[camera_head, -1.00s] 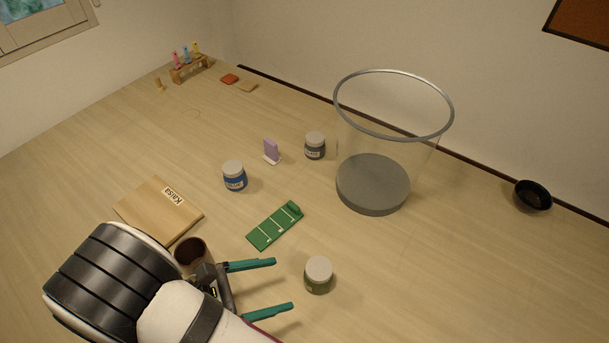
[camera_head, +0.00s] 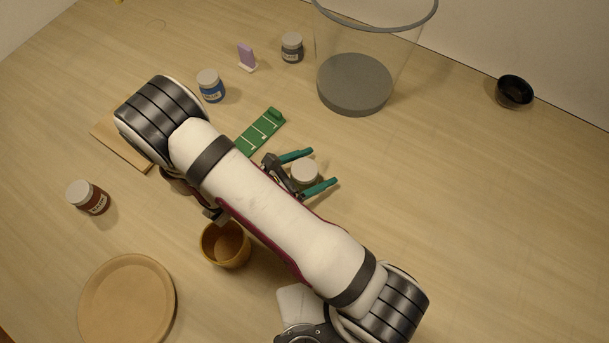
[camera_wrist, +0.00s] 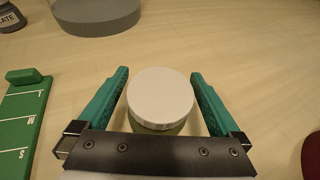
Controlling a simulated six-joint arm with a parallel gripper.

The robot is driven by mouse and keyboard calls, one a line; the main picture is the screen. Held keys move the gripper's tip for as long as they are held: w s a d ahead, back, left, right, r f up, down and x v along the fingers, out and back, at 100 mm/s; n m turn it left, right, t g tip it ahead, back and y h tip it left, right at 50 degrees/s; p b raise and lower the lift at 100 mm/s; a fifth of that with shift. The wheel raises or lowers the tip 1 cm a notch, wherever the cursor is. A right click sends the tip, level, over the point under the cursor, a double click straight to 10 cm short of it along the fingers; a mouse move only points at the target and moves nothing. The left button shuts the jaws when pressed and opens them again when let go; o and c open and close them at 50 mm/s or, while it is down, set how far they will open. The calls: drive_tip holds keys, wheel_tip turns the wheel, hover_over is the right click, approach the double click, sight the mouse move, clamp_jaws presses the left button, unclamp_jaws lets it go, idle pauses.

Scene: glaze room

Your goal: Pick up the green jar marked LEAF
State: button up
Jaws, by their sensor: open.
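The green jar (camera_head: 304,172) stands upright on the table with a pale lid; it also shows in the wrist view (camera_wrist: 160,96), where a sliver of green shows under the lid. Its label is hidden, so I cannot read LEAF on it. My gripper (camera_head: 324,166) is open, with its teal fingers on either side of the jar. In the wrist view the fingers (camera_wrist: 160,74) flank the lid, with a small gap on each side. The jar sits between them, apart from both.
A green ruled board (camera_head: 261,134) lies left of the jar. A clear bin with grey base (camera_head: 354,84), blue jar (camera_head: 211,86) and grey jar (camera_head: 292,47) stand beyond. A yellow-brown cup (camera_head: 226,245), brown-red jar (camera_head: 89,198) and plate (camera_head: 127,302) are nearer. A dark bowl (camera_head: 514,91) is right.

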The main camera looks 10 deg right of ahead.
clamp_jaws()
idle(0.4)
drive_tip(key=shift+r, duration=0.1)
